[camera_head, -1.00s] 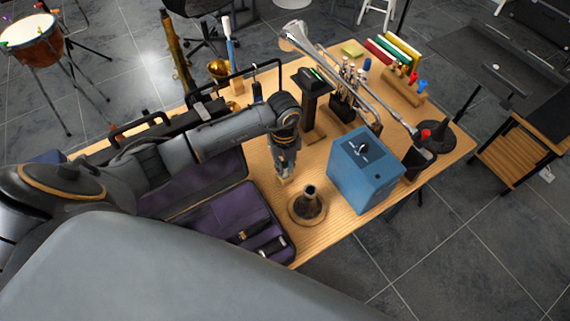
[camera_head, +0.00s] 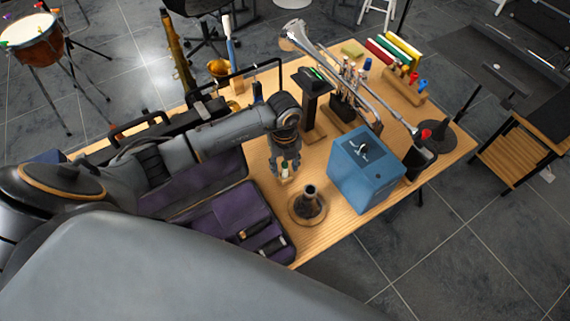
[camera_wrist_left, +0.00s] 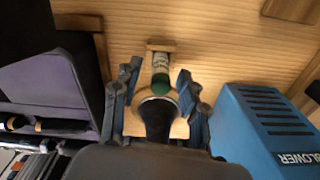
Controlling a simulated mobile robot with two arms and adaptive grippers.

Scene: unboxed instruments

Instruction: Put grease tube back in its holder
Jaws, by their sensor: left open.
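The grease tube (camera_wrist_left: 160,74), with a pale label and a green end, stands in its small wooden holder (camera_wrist_left: 160,45) on the table. In the head view the tube (camera_head: 285,168) shows as a small green and pale shape between my fingertips. My left gripper (camera_wrist_left: 158,92) is open, one finger on each side of the tube, with visible gaps. It also shows in the head view (camera_head: 285,167), reaching down over the table. The tube's lower part and exact seating are partly hidden. My right gripper is in neither view.
A dark cone on a round wooden base (camera_head: 308,205) stands close to the gripper. A blue blower box (camera_head: 362,172) is to its right. An open purple-lined case (camera_head: 225,215) lies left. A trumpet on a stand and cleaning tools fill the back.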

